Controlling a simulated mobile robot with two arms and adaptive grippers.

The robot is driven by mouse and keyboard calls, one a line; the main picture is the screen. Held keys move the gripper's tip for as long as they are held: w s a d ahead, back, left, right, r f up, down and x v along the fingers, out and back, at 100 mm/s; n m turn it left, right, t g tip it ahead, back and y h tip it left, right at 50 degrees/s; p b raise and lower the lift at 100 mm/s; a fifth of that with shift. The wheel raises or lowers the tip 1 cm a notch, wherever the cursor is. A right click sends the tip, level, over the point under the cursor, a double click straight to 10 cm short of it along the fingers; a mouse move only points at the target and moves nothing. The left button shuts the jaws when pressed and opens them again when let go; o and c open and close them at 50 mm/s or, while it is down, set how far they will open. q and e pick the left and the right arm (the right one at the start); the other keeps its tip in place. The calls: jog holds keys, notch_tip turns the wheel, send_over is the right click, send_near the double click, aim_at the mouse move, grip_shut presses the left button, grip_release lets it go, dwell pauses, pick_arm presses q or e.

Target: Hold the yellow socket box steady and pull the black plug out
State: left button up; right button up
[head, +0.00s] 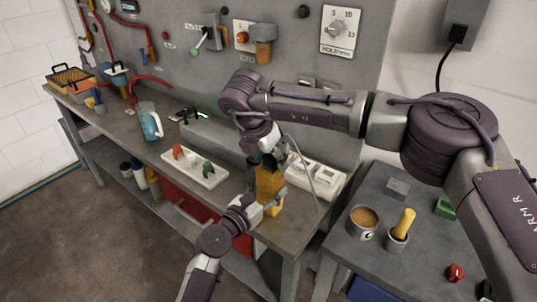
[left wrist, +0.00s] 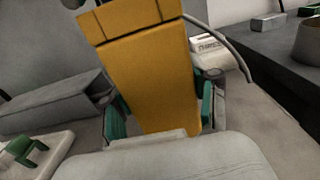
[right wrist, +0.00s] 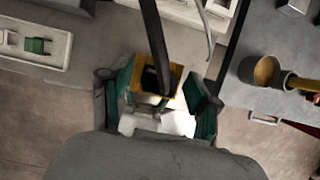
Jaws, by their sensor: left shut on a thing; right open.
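The yellow socket box (head: 268,185) stands upright at the front edge of the workbench. It fills the middle of the left wrist view (left wrist: 152,80). My left gripper (head: 258,208) is shut on it, with green-padded fingers on both sides. My right gripper (head: 270,158) is open just above the box, pointing down. In the right wrist view the box's top (right wrist: 174,76) lies between the open fingers. A dark shape, seemingly the black plug (right wrist: 150,80), sits at the top of the box between those fingers. Whether the fingers touch it cannot be told.
A white holder with red and green handles (head: 195,167) lies on the bench to the left. A white box (head: 318,178) stands close right of the yellow box. A side table at right carries a cup (head: 363,222) and a yellow-handled tool (head: 404,224).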

aim_at(270, 156)
grip_shut()
jog(key=shift+r, duration=1.55)
jog(key=shift+r, duration=0.15)
jog(key=shift+r, duration=1.35)
pick_arm(q)
jog(key=o, duration=1.3)
